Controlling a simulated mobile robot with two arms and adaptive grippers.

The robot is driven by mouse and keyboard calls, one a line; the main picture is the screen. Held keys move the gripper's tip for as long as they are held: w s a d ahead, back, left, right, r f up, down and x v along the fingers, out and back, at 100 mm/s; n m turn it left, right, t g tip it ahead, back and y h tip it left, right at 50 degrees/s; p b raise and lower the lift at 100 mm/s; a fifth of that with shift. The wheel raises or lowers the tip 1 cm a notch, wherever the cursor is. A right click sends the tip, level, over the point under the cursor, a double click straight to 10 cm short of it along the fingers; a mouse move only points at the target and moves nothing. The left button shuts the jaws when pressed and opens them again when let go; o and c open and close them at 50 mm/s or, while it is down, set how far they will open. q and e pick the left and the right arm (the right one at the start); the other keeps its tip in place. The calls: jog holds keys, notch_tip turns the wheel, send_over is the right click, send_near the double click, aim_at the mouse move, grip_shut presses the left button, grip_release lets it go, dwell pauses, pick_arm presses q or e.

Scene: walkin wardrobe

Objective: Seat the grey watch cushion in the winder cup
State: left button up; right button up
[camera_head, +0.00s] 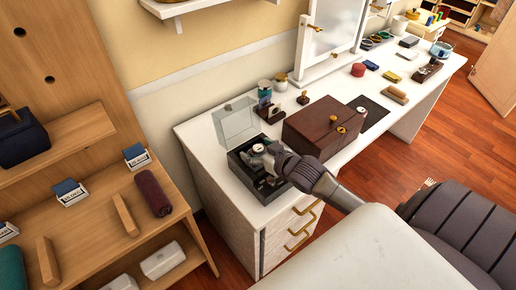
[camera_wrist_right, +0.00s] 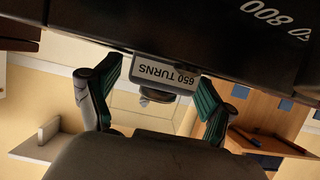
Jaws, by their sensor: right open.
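The watch winder (camera_head: 235,158) is a dark box with a raised clear lid (camera_head: 236,122) on the white dresser's near end. My right gripper (camera_head: 268,163) is over its open interior, with its fingers apart and nothing clearly held. A small round pale item (camera_head: 258,148) sits inside, just beyond the gripper. I cannot pick out the grey cushion or winder cup for certain; the gripper covers part of the interior. In the right wrist view, an upside-down "650 TURNS" label (camera_wrist_right: 165,76) and a dark knob (camera_wrist_right: 157,94) show between the green-padded fingers. My left gripper is out of view.
A brown wooden box (camera_head: 318,128) stands close to the right of the winder. Jars (camera_head: 265,90) and a small dark holder (camera_head: 268,112) stand behind it. The mirror (camera_head: 333,35) is farther back. A wooden shelf unit (camera_head: 90,200) stands to the left.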

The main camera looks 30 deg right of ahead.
jog(key=v, duration=1.2)
dwell(0.3)
